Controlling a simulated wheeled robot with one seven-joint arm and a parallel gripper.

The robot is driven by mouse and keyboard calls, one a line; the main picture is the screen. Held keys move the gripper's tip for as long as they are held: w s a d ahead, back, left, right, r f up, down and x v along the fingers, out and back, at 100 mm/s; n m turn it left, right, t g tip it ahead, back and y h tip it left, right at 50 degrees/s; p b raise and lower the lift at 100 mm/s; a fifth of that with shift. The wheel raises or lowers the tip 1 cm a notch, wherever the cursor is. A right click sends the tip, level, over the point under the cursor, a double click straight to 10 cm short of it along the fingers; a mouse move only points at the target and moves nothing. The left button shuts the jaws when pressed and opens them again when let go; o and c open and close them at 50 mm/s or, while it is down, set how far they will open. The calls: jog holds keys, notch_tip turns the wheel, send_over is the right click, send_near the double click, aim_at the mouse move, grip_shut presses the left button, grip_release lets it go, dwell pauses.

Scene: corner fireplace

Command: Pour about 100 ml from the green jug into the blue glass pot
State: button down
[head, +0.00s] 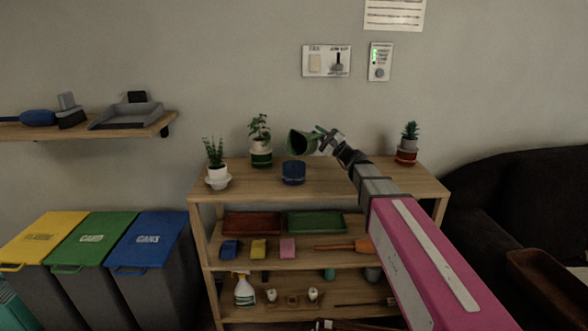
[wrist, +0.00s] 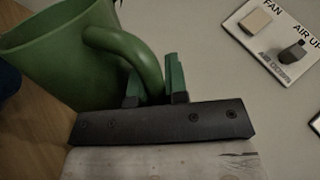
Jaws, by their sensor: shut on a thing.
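The green jug (head: 300,143) is held above the shelf top, tilted with its open mouth toward the left in the head view. My gripper (head: 326,136) is shut on its handle. The wrist view shows the jug (wrist: 55,62) and the handle between the fingers of my gripper (wrist: 157,88). The blue glass pot (head: 293,174) stands upright on the shelf top, just below the jug and apart from it. A dark blue edge, likely the pot (wrist: 8,84), shows at the left of the wrist view. No stream shows, and the contents of jug and pot cannot be seen.
On the wooden shelf top (head: 330,183) stand a plant in a green pot (head: 261,157), a plant in a white pot (head: 217,173) and a plant in a red pot (head: 406,156). Wall switches (head: 327,61) are above. Trays and small items fill the lower shelves.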

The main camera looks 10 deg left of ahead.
jog(key=shift+s, duration=0.1)
jog(key=shift+w+d+f+m+t+h, duration=0.1)
jog(key=shift+w+f+m+t+h, duration=0.45)
jog(key=shift+m, duration=0.7)
jog(key=shift+w+f+m+t+h, duration=0.2)
jog(key=shift+f+m+t+h, duration=0.4)
jog(key=shift+m, duration=0.6)
jog(key=shift+w+d+f+m+t+h, duration=0.1)
jog(key=shift+w+f+m+t+h, duration=0.3)
jog(key=shift+f+m, duration=0.6)
jog(key=shift+r+m, duration=0.2)
jog(key=shift+m, duration=0.25)
jog(key=shift+w+d+f+m+h+b, duration=0.2)
jog(key=shift+w+f+m+h, duration=0.5)
jog(key=shift+m, duration=0.55)
jog(key=shift+w+d+f+m+h+b, duration=0.15)
jog(key=shift+w+f+m+h, duration=0.3)
jog(key=shift+w+m, duration=0.65)
jog(key=shift+w+d+f+m+h+b, duration=0.15)
jog(key=shift+w+f+m+h, duration=0.4)
jog(key=shift+m, duration=0.8)
jog(key=shift+w+d+f+m+g+h, duration=0.15)
jog(key=shift+w+f+m+g+h, duration=0.3)
jog(key=shift+m, duration=0.45)
